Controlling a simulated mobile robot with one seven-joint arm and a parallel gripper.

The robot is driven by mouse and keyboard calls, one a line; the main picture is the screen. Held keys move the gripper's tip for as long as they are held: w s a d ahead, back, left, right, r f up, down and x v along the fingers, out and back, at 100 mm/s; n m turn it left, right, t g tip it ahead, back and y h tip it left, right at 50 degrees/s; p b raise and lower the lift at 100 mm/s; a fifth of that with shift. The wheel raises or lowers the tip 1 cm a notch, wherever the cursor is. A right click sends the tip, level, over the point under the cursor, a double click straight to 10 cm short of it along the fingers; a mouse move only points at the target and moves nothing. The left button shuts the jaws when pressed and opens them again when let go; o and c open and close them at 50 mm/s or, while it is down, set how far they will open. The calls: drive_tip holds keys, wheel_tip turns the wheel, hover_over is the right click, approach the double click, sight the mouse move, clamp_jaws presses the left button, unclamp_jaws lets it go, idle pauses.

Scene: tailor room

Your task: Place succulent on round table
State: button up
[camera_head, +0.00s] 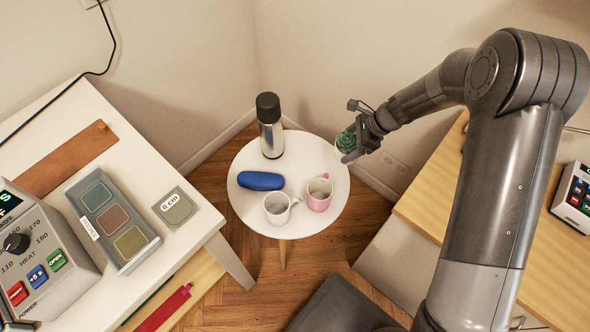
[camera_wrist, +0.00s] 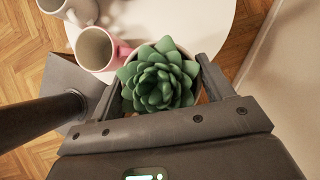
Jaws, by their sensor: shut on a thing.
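The succulent (camera_wrist: 160,77) is a green rosette in a small pot, and it fills the middle of the wrist view. My gripper (camera_head: 352,146) is shut on its pot, with one finger on each side in the wrist view. I cannot tell whether the pot touches the tabletop. The pot is mostly hidden by leaves and fingers.
On the round table stand a steel flask (camera_head: 271,135), a blue case (camera_head: 261,181), a white mug (camera_head: 278,208) and a pink mug (camera_head: 319,193). The pink mug (camera_wrist: 97,48) is close beside the succulent in the wrist view. The tabletop's upper right is bare.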

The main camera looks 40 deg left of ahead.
drive_tip(key=shift+s+a+f, duration=0.6)
drive_tip(key=shift+a+f, duration=1.15)
drive_tip(key=shift+s+a+f, duration=0.65)
drive_tip(key=shift+a+f, duration=1.1)
drive_tip(key=shift+f, duration=0.05)
drive_tip(key=shift+s+a+f, duration=0.6)
drive_tip(key=shift+a+f, duration=1.15)
drive_tip(key=shift+f, duration=0.15)
drive_tip(key=o, duration=1.2)
